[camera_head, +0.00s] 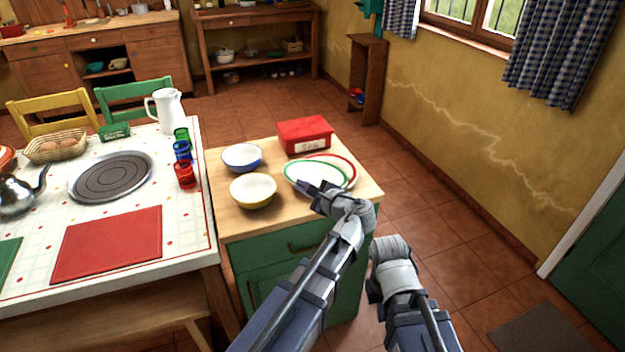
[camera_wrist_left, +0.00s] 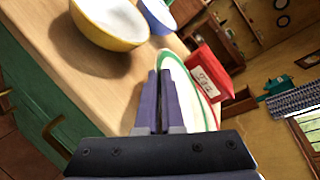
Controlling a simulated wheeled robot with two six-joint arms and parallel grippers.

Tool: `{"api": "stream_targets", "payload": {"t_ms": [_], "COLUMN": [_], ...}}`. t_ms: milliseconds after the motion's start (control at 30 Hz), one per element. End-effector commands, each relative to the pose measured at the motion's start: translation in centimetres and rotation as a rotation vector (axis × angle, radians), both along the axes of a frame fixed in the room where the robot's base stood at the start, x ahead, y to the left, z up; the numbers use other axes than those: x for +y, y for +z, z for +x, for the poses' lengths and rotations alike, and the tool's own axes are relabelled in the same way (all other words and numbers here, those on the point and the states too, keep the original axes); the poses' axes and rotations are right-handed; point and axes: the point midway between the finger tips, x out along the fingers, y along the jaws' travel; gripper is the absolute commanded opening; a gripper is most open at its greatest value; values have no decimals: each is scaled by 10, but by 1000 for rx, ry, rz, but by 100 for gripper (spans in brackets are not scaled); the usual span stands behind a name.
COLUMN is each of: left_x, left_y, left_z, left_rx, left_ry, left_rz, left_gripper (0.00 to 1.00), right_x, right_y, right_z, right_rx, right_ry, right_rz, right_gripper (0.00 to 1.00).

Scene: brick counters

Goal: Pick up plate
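A white plate with a green rim (camera_head: 300,172) lies overlapping a plate with a red rim (camera_head: 349,163) on the small green cabinet's wooden top. My left gripper (camera_head: 318,190) is at the near edge of the plates. In the left wrist view its fingers (camera_wrist_left: 161,72) are nearly together, with the edge of the green-rimmed plate (camera_wrist_left: 172,62) running in between their tips; the exact contact is partly hidden. My right arm (camera_head: 392,262) is lower right, beside the cabinet and apart from the plates; its fingers cannot be made out.
A yellow bowl (camera_head: 253,191), a blue bowl (camera_head: 242,157) and a red box (camera_head: 305,134) share the wooden top (camera_head: 228,228). A dining table (camera_head: 190,235) with red, blue and green glasses stands to the left.

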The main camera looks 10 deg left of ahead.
Motion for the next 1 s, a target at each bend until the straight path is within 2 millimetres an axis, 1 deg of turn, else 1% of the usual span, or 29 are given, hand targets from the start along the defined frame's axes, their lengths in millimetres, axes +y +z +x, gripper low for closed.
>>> {"api": "stream_targets", "payload": {"t_ms": [167, 367, 567, 800, 900, 1000], "left_x": [0, 0, 0, 0, 0, 0], "left_y": [2, 16, 43, 81, 93, 100], "left_z": [0, 0, 0, 0, 0, 0], "left_rx": [0, 0, 0, -1, -1, -1], "left_ry": [1, 1, 1, 0, -1, -1], "left_rz": [1, 1, 1, 1, 0, 0], "left_gripper": [0, 0, 0, 0, 0, 0], "right_x": [0, 0, 0, 0, 0, 0], "right_y": [2, 16, 42, 81, 93, 100], "right_z": [0, 0, 0, 0, 0, 0], "right_rx": [0, 0, 0, 0, 0, 0], "right_ry": [0, 0, 0, 0, -1, -1], "right_rz": [0, 0, 0, 0, 0, 0], "right_gripper": [0, 0, 0, 0, 0, 0]}}
